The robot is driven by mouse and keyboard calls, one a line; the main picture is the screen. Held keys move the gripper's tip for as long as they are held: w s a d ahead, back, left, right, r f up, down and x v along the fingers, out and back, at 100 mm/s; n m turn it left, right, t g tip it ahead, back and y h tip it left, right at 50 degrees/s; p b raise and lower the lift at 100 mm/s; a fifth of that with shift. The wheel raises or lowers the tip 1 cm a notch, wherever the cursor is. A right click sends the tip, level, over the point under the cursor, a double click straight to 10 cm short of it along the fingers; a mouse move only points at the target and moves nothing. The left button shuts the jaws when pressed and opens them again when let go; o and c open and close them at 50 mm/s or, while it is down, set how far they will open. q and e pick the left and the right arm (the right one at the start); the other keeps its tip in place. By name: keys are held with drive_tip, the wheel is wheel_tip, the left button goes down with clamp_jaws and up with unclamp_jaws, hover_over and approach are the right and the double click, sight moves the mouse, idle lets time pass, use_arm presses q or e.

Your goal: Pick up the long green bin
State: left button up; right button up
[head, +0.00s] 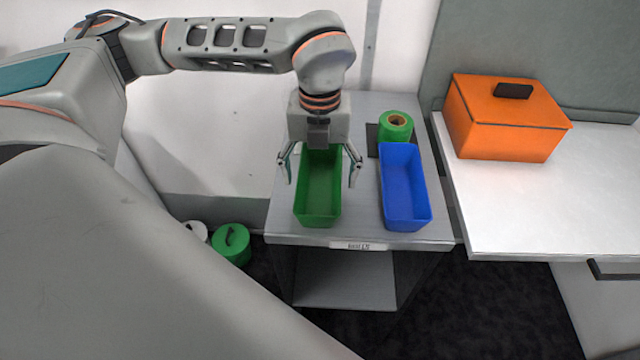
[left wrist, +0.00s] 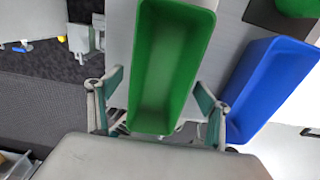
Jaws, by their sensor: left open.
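The long green bin (head: 318,190) stands upright and empty on a small grey shelf unit. My left gripper (head: 321,172) is above the bin, pointing down, with its fingers open on either side of the bin's long walls. In the left wrist view the green bin (left wrist: 170,65) runs up from between the two open fingers (left wrist: 158,112). I cannot tell whether the fingers touch the walls. The gripper body hides the bin's far end in the head view. My right gripper is not in view.
A blue bin (head: 404,190) stands close on the right, with a green roll (head: 395,127) behind it. An orange lidded box (head: 505,118) sits on a white counter (head: 540,200). A green round container (head: 231,246) is on the floor at left. A wall is behind the shelf.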

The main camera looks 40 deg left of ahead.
use_arm(q)
drive_tip(key=c, duration=1.3)
drive_tip(key=shift+o, duration=0.2)
drive_tip(key=shift+r, duration=0.15)
